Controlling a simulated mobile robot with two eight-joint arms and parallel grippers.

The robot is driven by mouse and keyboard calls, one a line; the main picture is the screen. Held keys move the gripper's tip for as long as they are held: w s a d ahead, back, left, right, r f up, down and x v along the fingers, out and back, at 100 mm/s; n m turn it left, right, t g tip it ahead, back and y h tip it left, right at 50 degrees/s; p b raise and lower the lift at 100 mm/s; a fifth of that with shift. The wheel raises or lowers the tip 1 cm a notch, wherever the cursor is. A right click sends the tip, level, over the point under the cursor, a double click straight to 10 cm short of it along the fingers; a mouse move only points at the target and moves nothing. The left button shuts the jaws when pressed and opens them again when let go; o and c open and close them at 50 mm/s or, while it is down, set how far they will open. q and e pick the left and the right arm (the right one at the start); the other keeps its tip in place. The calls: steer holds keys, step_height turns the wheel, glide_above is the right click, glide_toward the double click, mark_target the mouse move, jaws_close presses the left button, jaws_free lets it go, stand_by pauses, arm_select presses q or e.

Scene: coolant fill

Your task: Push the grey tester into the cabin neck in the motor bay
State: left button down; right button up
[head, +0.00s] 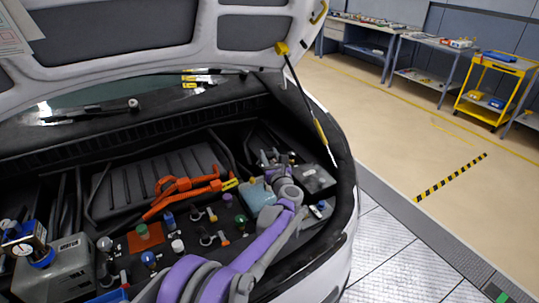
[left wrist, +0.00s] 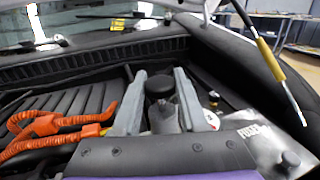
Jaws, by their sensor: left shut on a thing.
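My left gripper (head: 274,158) reaches into the far right part of the motor bay on its purple and grey arm. In the left wrist view its two grey fingers (left wrist: 158,92) are shut on the grey tester (left wrist: 164,118), a grey tapered body with a black round top (left wrist: 160,86). The tester looks about upright. Its lower end is hidden behind my gripper body, so I cannot tell whether it touches a neck. I cannot make out the cabin neck; a pale blue tank (head: 257,194) lies just left of my wrist. My right gripper is not in view.
A black fuse box (head: 314,181) stands close right of my gripper. Orange cables (head: 178,190) run to the left. Several coloured caps, including a green one (head: 241,220), and a grey gauge unit (head: 52,272) fill the front. A bonnet strut (head: 310,105) rises at the right.

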arm_select(q)
steer(key=shift+f+b, duration=0.35)
steer(key=shift+f, duration=0.6)
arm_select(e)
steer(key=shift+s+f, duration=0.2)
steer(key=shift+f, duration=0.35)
arm_select(q)
steer(key=shift+c, duration=1.8)
jaws_free()
steer(key=b+v, duration=0.2)
steer(key=v, duration=0.8)
steer(key=shift+s, duration=0.35)
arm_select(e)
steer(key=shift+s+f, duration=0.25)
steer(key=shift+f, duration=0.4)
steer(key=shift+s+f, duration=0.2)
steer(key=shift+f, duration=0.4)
arm_select(q)
steer(key=shift+o, duration=0.3)
steer(key=shift+d, duration=0.1)
